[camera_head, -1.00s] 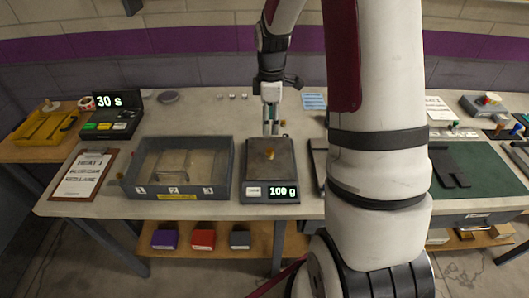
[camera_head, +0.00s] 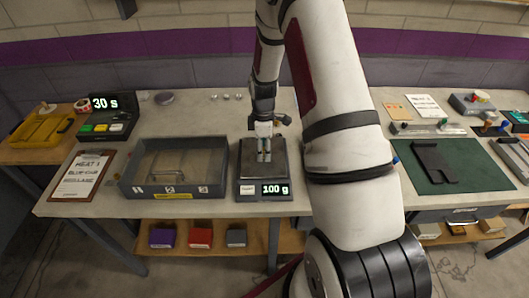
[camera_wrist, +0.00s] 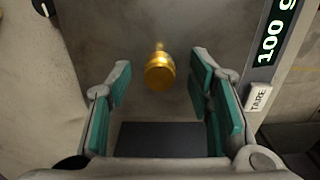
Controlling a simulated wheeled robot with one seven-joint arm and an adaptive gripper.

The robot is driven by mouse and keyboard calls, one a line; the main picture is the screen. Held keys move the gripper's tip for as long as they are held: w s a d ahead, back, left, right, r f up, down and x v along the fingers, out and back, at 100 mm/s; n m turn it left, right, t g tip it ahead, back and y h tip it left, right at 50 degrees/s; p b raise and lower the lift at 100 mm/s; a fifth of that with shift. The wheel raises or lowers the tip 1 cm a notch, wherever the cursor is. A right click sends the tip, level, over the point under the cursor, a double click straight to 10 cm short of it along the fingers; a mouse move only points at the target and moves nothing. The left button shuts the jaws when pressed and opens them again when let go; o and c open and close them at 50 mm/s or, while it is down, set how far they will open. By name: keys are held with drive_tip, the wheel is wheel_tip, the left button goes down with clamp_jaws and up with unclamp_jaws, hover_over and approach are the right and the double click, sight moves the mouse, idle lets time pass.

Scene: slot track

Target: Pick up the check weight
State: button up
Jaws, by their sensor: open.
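The check weight (camera_wrist: 160,71) is a small brass piece with a narrow knob, standing on the scale's grey plate in the wrist view. It lies between and a little beyond my open fingers, touching neither. In the head view my gripper (camera_head: 264,156) points down over the scale (camera_head: 247,180) and hides the weight. The scale's display reads 100 g in both views, with a TARE button (camera_wrist: 258,97) beside it in the wrist view. The fingers have green pads and hold nothing.
A grey compartment tray (camera_head: 128,190) stands left of the scale. A clipboard (camera_head: 82,177) and a timer showing 30 s (camera_head: 106,122) are farther left. A green mat (camera_head: 480,180) with a dark bracket (camera_head: 434,160) lies at right. My arm covers the bench right of the scale.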

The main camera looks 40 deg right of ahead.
drive_tip(key=shift+f, duration=0.25)
drive_tip(key=shift+c, duration=0.4)
clamp_jaws()
